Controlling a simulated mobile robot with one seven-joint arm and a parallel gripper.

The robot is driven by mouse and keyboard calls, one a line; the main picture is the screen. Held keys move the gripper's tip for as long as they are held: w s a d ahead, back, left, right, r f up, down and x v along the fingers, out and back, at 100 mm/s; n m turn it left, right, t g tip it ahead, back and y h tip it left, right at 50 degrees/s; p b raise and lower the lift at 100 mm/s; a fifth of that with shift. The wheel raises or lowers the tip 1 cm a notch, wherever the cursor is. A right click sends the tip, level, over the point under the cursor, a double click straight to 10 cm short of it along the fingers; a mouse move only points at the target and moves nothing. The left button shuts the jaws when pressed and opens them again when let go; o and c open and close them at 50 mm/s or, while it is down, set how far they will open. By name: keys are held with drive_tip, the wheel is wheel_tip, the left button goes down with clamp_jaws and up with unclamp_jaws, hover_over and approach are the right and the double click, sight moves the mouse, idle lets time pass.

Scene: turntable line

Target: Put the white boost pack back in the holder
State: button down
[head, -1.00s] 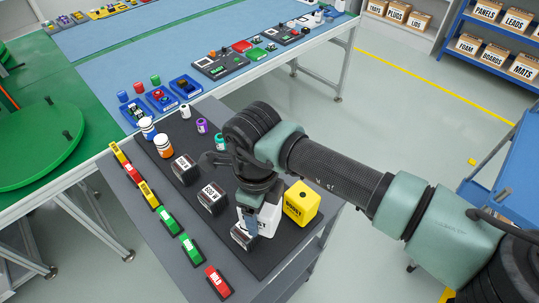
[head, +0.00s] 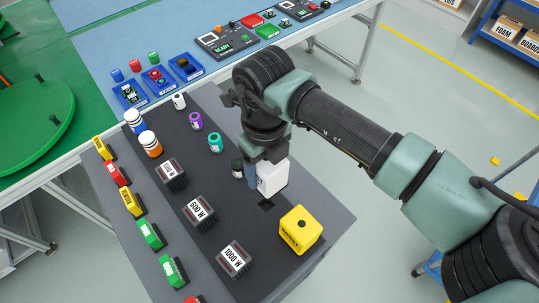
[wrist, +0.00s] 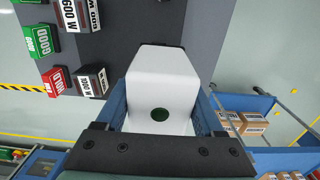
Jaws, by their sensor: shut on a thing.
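My gripper (head: 262,172) is shut on the white boost pack (head: 273,180), with a blue finger visible on its left side. In the wrist view the white pack (wrist: 160,85) sits between the two blue fingers, with a dark round spot on its face. A dark square recess (head: 266,205) in the grey top shows just in front of the pack in the head view. The pack appears raised over the top, though its exact height cannot be told. The yellow boost pack (head: 301,230) stands to the right of the recess, apart from the white one.
Black blocks marked 600 W (head: 201,211) and 1000 W (head: 233,259) stand to the left. A teal cylinder (head: 215,142) and a dark jar (head: 237,168) are near my gripper. Red, yellow and green pieces line the left edge.

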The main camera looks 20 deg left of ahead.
sight(265, 163)
drive_tip(key=shift+s+f, duration=0.25)
drive_tip(key=shift+f+b, duration=0.3)
drive_tip(key=shift+b, duration=0.15)
drive_tip(key=shift+f+b, duration=2.15)
drive_tip(key=shift+f, duration=1)
drive_tip(key=shift+f+b, duration=1.2)
drive_tip(key=shift+f, duration=0.15)
drive_tip(key=shift+c, duration=1.4)
unclamp_jaws()
drive_tip(key=shift+o, duration=1.4)
wheel_tip(265, 163, up, 13)
drive_tip(key=shift+r+b, duration=0.1)
drive_tip(key=shift+b, duration=0.35)
